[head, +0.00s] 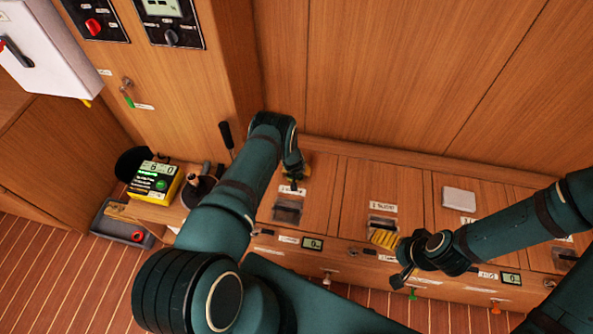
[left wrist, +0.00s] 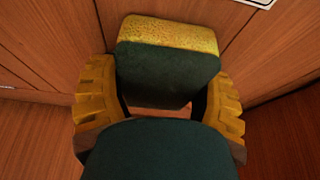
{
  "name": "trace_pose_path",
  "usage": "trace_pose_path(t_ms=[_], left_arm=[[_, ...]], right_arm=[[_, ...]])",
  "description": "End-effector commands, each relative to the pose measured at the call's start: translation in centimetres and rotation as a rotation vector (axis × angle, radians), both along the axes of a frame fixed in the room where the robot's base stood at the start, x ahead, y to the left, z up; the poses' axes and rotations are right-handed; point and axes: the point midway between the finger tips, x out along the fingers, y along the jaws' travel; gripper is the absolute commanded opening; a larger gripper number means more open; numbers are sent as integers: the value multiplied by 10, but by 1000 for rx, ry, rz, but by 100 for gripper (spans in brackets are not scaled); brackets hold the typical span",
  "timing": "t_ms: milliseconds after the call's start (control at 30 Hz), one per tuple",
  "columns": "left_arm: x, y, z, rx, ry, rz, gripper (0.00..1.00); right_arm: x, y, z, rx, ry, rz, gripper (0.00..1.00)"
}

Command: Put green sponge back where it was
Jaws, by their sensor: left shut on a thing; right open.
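In the left wrist view the sponge (left wrist: 168,75), with a dark green face and a yellow porous edge, sits between the two yellow-padded fingers of my left gripper (left wrist: 160,88). The fingers are shut on its sides. In the head view my left gripper (head: 296,172) is over the wooden bench top (head: 325,185), near the back wall. The sponge is mostly hidden there, and I cannot tell whether it touches the bench. My right gripper (head: 403,272) is open and empty at the bench's front edge.
A white pad (head: 459,197) lies farther right. A yellow-black box (head: 155,181) with a display stands at left. A grey tray (head: 112,228) is on the floor. Bench top between the recesses is clear.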

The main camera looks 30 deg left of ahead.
Motion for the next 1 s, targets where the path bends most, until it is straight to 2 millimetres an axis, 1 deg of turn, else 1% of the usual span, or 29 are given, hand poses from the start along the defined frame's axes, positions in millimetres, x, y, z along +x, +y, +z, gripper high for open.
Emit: trace_pose_path(t_ms=[100,133,167,200,233,500,567,633,767,1000], left_arm=[[0,0,-2,0,1,-1,50],[0,0,-2,0,0,-1,73],[0,0,-2,0,0,0,84],[0,0,-2,0,0,0,98],[0,0,-2,0,1,0,100],[0,0,-1,0,0,0,100],[0,0,1,0,0,0,100],[-2,0,8,-1,1,1,100],[-9,-2,28,-1,1,2,100],[-26,-7,72,-1,2,1,100]], right_arm=[[0,0,0,0,0,0,99],[0,0,0,0,0,0,99],[0,0,0,0,0,0,99],[0,0,0,0,0,0,99],[0,0,0,0,0,0,99],[0,0,0,0,1,0,99],[0,0,0,0,1,0,99],[-1,0,5,0,2,1,99],[-3,0,16,1,6,1,99],[-6,1,35,3,15,4,99]])
